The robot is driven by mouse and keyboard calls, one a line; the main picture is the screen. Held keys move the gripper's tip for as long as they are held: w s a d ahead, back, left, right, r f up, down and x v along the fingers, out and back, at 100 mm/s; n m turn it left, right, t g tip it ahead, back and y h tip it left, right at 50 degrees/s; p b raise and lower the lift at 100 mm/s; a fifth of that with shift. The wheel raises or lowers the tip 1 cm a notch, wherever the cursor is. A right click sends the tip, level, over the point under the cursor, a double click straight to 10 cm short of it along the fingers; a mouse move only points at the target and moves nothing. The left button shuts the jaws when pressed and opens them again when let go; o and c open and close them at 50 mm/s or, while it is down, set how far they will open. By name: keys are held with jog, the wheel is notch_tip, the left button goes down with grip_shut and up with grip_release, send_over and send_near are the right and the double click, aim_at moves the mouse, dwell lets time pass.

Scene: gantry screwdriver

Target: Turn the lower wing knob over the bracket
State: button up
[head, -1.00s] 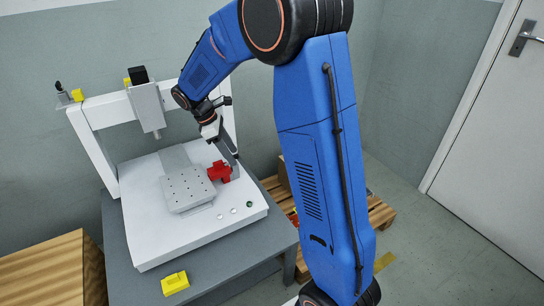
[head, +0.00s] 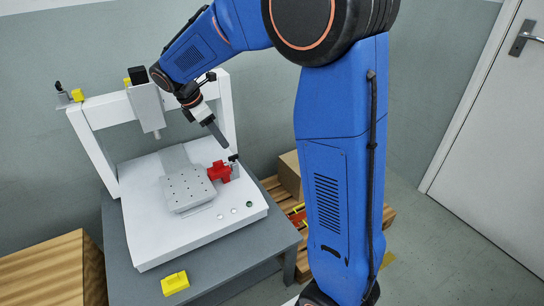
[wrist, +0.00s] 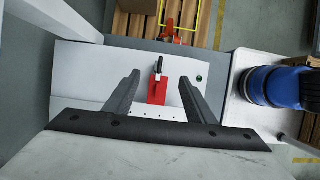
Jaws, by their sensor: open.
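The black wing knob (head: 233,158) shows small at the right of the red block (head: 218,171), by a grey bracket (head: 236,170). In the wrist view the dark knob (wrist: 158,65) stands at the far end of the red block (wrist: 158,91). My gripper (head: 226,146) is above and just behind the red block in the head view. In the wrist view my gripper (wrist: 159,79) is open and empty, its two fingers on either side of the block and knob in the picture, apart from both. I cannot tell the knob's exact turn angle.
A grey plate with holes (head: 188,192) lies on the white machine base (head: 150,240), left of the red block. A white gantry (head: 100,108) with a spindle (head: 148,108) stands behind. A green button (head: 249,204) is near the right edge. A yellow block (head: 175,283) sits in front.

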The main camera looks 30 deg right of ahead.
jog(key=v, duration=0.8)
jog(key=s+d+m+t+y, duration=0.1)
jog(key=s+m, duration=0.3)
jog(key=s, duration=0.4)
jog(key=s+d+m+t+y, duration=0.1)
jog(key=s+d+m, duration=0.3)
jog(key=s, duration=0.5)
jog(key=s+d+m+t+y, duration=0.1)
jog(key=s+d+m, duration=0.2)
jog(key=s, duration=0.6)
jog(key=shift+d+f+m+y, duration=0.25)
jog(key=shift+f+m, duration=0.2)
jog(key=shift+m, duration=0.65)
jog(key=s+f+m+t, duration=0.1)
jog(key=s+f+m, duration=0.3)
jog(key=s, duration=0.3)
jog(key=shift+s+f+m+t+y, duration=0.2)
jog(key=shift+s+m+t+y, duration=0.05)
jog(key=shift+m+t+y, duration=0.2)
